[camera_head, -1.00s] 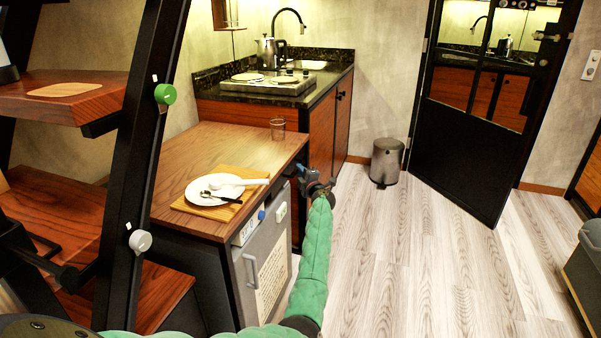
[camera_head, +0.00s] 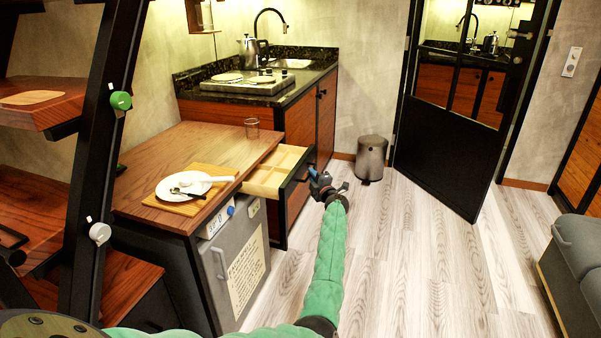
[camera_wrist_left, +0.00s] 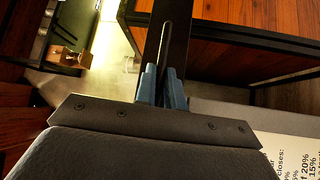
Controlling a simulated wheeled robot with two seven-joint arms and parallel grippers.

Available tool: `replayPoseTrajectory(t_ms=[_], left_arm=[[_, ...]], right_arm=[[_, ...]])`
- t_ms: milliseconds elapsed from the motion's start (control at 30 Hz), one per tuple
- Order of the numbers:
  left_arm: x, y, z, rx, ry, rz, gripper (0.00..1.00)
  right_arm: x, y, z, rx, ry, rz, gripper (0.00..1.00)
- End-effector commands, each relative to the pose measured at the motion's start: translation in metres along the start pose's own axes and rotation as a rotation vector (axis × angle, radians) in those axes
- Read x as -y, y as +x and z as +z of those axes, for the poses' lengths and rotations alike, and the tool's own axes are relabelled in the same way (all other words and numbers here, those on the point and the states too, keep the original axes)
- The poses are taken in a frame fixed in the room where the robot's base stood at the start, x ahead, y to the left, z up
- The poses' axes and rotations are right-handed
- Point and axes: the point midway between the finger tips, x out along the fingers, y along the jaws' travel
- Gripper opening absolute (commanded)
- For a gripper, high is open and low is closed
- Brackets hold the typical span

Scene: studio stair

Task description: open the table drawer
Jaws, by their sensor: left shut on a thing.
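The table drawer (camera_head: 275,172) stands pulled out from the right side of the wooden table (camera_head: 200,145). Its pale wooden inside shows dividers, and no objects are visible in it. Its dark front (camera_head: 296,188) faces right. My left gripper (camera_head: 318,180) is at the drawer's front, shut on the drawer handle, with the green-sleeved arm reaching up from below. In the left wrist view the two blue fingers (camera_wrist_left: 162,85) close around a thin dark bar at the drawer front. My right gripper is in no view.
A small fridge (camera_head: 235,260) is under the table. A bin (camera_head: 371,158) stands beyond; the floor (camera_head: 410,270) right of my arm is clear.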

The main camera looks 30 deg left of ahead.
Motion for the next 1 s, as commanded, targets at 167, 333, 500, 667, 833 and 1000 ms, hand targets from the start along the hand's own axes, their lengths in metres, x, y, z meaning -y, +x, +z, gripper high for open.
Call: replayPoseTrajectory(t_ms=[167,333,500,667,833,1000], left_arm=[[-0.008,-0.036,0.035,0.003,0.0,-0.002,0.0],[-0.014,-0.057,0.057,0.002,0.0,-0.002,0.0],[-0.017,-0.068,0.068,0.0,0.001,0.0,0.0],[-0.017,-0.068,0.067,-0.001,0.001,0.0,0.0],[-0.018,-0.068,0.067,-0.001,0.001,0.0,0.33],[-0.018,-0.067,0.067,0.0,0.001,0.001,0.33]], right_arm=[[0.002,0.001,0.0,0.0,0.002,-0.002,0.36],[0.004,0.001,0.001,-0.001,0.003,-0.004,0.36],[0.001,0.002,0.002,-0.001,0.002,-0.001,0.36],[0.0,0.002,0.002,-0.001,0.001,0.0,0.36],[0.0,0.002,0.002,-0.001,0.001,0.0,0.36],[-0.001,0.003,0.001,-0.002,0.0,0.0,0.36]])
